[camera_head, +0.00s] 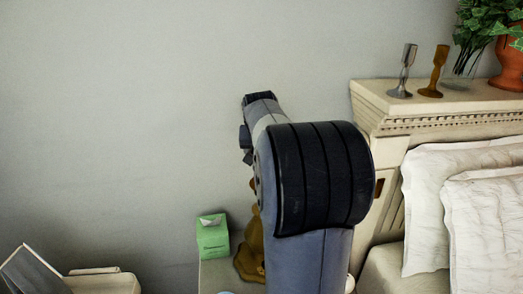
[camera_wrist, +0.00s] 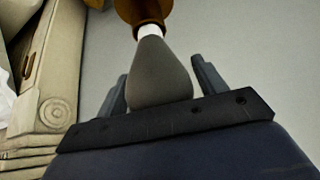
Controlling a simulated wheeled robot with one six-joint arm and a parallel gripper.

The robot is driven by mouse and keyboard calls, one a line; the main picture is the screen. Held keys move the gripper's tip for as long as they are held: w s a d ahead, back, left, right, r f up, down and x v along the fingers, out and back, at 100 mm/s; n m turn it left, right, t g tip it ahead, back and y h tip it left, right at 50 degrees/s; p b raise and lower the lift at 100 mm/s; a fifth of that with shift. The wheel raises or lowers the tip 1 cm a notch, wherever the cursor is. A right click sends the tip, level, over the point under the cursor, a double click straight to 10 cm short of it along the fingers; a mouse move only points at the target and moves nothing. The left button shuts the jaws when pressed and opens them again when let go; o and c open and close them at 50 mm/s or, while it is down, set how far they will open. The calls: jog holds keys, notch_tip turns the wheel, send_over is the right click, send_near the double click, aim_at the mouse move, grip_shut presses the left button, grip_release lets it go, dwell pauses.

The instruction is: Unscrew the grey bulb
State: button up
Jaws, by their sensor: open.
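The grey bulb (camera_wrist: 160,78) shows in the wrist view, with its wide end close to my gripper's palm and its narrow end at a white collar in a brown lamp socket (camera_wrist: 143,12). My gripper (camera_wrist: 162,84) is open, with one finger on each side of the bulb. I cannot tell whether the bulb touches the palm. In the head view the brown lamp (camera_head: 251,248) is partly hidden behind my arm, and the bulb and gripper fingers cannot be made out.
A green box (camera_head: 212,237) stands beside the lamp on a pale nightstand (camera_head: 214,275). The bed's carved headboard (camera_head: 440,108) is at right, with a silver goblet (camera_head: 404,70), a golden goblet (camera_head: 436,72) and a potted plant (camera_head: 508,55) on top. The wall at left is bare.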

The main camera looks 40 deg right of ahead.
jog(key=shift+s+d+m+g+h, duration=0.1)
jog(key=shift+m+g+h, duration=0.5)
jog(key=shift+m, duration=0.85)
jog(key=shift+s+d+m+g+h, duration=0.1)
jog(key=shift+m+g+h, duration=0.45)
jog(key=shift+m, duration=0.9)
jog(key=c, duration=0.8)
jog(key=shift+w+a+n+t+y, duration=0.1)
jog(key=shift+n+t+y, duration=0.3)
jog(key=shift+n, duration=0.45)
jog(key=shift+w+n+t+y, duration=0.1)
jog(key=shift+n+t+y, duration=0.2)
jog(key=shift+n, duration=0.55)
jog(key=shift+r+n+t+p, duration=0.15)
jog(key=shift+n+t+p, duration=0.15)
jog(key=shift+n, duration=0.3)
jog(key=shift+a+n+t+y+p, duration=0.15)
jog(key=shift+n+t+y+p, duration=0.25)
jog(key=shift+n+y, duration=0.55)
jog(key=shift+n, duration=0.35)
